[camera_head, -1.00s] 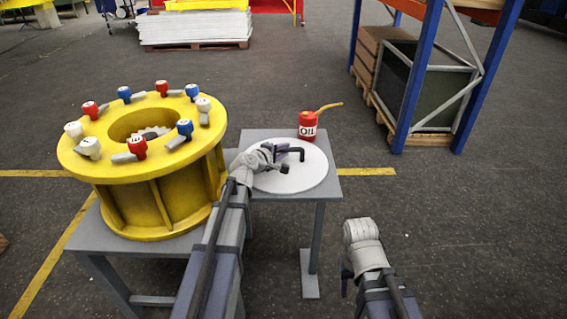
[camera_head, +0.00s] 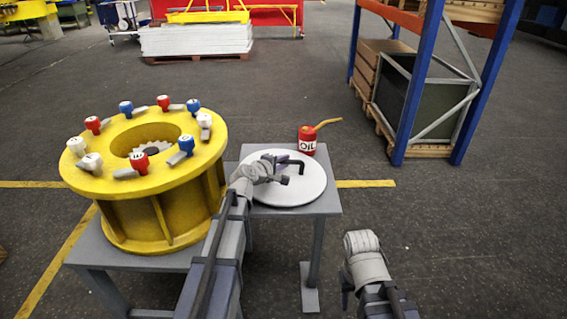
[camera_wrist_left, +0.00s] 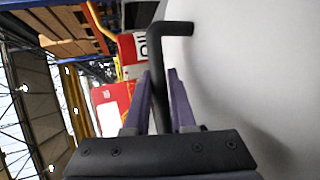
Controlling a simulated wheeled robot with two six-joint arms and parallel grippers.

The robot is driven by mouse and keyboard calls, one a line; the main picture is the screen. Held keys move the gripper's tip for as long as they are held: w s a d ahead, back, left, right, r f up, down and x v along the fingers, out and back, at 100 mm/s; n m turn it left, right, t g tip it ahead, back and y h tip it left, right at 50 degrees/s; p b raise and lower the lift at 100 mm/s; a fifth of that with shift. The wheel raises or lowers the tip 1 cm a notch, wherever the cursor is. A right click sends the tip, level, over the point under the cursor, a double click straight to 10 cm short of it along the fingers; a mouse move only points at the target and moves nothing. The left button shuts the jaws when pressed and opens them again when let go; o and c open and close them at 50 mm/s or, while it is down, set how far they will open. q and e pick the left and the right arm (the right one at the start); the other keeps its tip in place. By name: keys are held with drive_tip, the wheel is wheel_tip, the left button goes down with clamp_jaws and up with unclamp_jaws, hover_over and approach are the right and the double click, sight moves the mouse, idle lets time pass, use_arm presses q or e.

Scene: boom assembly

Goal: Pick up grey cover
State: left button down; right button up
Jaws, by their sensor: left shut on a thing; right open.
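The grey cover (camera_head: 302,190) is a round, pale disc with a bent black handle (camera_head: 297,163). It appears to lie flat on the small grey table (camera_head: 325,204); I see no clear gap beneath it. My left gripper (camera_head: 276,172) reaches over the cover's left part and is shut on the handle. In the left wrist view, the fingers (camera_wrist_left: 162,80) stand on either side of the black handle (camera_wrist_left: 155,52), with the cover's pale surface (camera_wrist_left: 260,70) to the right. My right gripper (camera_head: 348,285) is open and empty, low and right of the table.
A red oil can (camera_head: 307,141) with a yellow spout stands at the table's back right corner, close to the cover. A large yellow drum (camera_head: 150,215) with red, blue and white knobs stands to the left. A blue shelf rack (camera_head: 418,90) is at the back right.

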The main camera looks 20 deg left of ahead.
wheel_tip(320, 180, up, 16)
drive_tip(key=p, duration=1.5)
drive_tip(key=shift+r+p, duration=0.25)
drive_tip(key=shift+p, duration=0.15)
